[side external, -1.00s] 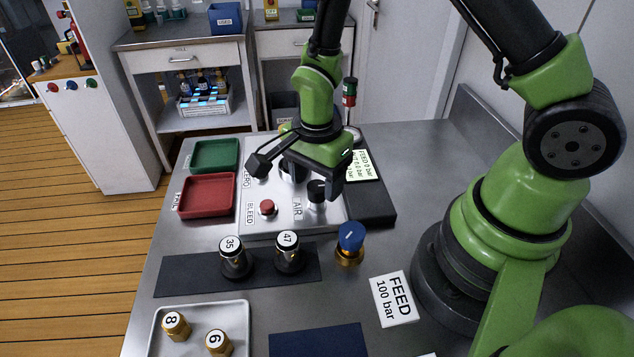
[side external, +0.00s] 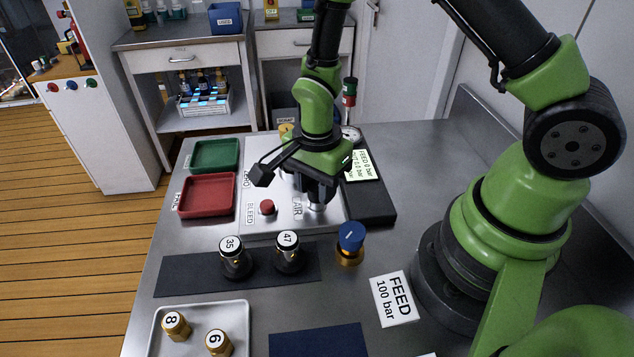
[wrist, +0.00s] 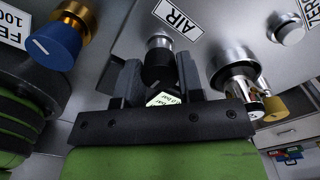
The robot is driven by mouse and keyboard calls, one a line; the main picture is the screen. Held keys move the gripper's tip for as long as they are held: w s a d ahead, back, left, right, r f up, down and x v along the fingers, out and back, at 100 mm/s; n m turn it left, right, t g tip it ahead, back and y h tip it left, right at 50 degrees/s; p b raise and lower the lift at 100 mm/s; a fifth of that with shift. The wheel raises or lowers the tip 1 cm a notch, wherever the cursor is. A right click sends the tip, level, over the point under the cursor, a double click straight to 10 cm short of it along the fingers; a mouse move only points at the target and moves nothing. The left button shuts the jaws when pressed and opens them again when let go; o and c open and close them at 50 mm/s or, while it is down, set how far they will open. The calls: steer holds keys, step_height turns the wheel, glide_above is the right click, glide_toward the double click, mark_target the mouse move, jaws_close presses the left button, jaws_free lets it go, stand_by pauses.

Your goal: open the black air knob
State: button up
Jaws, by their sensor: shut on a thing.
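The black air knob (wrist: 157,66) sits on a silver stem beside the AIR label (wrist: 178,15) in the wrist view. My gripper (wrist: 160,74) is shut on it, one dark finger on each side. In the side view my gripper (side external: 318,190) points down over the panel (side external: 283,215) and hides most of the knob. Only the silver stem shows below the fingers. The knob's turn position cannot be read.
A red bleed button (side external: 267,207) stands left of the knob. A blue-capped brass feed valve (side external: 350,240) and two black fittings, 35 (side external: 234,262) and 47 (side external: 289,255), stand in front. Green (side external: 214,155) and red (side external: 207,194) trays lie left.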

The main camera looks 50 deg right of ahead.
steer(key=n, duration=0.7)
steer(key=shift+n, duration=0.4)
steer(key=n, duration=0.3)
steer(key=shift+n, duration=2.1)
steer(key=o, duration=0.9)
